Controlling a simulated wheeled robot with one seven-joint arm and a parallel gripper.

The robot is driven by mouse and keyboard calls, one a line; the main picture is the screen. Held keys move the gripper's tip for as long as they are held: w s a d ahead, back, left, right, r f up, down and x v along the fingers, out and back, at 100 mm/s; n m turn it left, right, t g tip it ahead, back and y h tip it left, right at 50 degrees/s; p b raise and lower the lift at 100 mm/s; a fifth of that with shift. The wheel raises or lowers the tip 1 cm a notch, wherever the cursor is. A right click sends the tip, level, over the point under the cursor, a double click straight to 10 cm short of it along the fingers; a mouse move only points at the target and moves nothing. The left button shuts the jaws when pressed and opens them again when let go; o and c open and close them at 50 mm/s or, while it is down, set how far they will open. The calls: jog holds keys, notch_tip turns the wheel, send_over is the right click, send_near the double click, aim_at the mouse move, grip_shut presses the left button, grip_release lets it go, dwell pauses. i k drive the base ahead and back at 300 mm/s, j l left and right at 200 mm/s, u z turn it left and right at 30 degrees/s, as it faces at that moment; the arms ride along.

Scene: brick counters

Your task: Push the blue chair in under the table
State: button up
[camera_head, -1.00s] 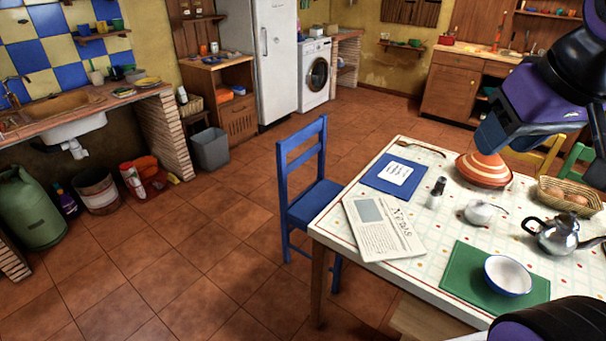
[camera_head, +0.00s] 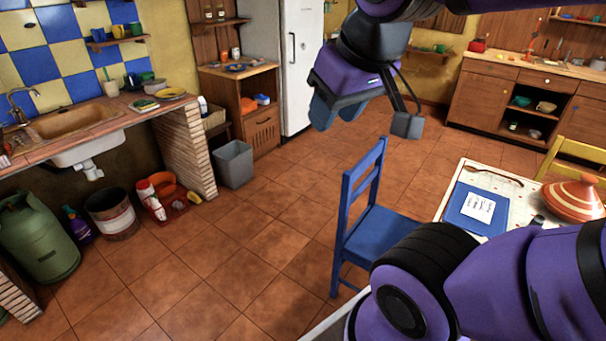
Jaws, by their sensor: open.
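The blue chair (camera_head: 362,195) stands on the tiled floor at the left side of the table, with its backrest away from the table and its seat facing it. The table (camera_head: 450,203) has a patterned white top and is partly hidden by my arm. My arm also covers the chair's lower right part. My gripper (camera_head: 322,110) hangs in the air above and to the left of the chair's backrest, apart from it in the picture. It is open, and I see nothing between its blue fingers.
Open floor (camera_head: 250,235) lies left of the chair. A grey bin (camera_head: 234,164), a gas bottle (camera_head: 40,238) and the sink counter (camera_head: 90,128) line the left side.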

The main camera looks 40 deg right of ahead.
aim_at(379, 229)
jog(key=i+j+z, duration=0.15)
jog(key=i, duration=0.55)
jog(key=i+j+z, duration=0.1)
jog(key=i, duration=0.55)
jog(key=i+j+z, duration=0.1)
jog(key=i+z, duration=0.15)
jog(key=z, duration=0.2)
jog(key=i+j+z, duration=0.2)
jog(key=z, duration=0.3)
jog(key=i+j+z, duration=0.25)
jog(key=z, duration=0.2)
jog(key=i+j+z, duration=0.15)
jog(key=j+z, duration=0.3)
jog(key=i+j+z, duration=0.1)
jog(key=j+z, duration=0.2)
jog(key=z, duration=0.2)
jog(key=j+z, duration=0.45)
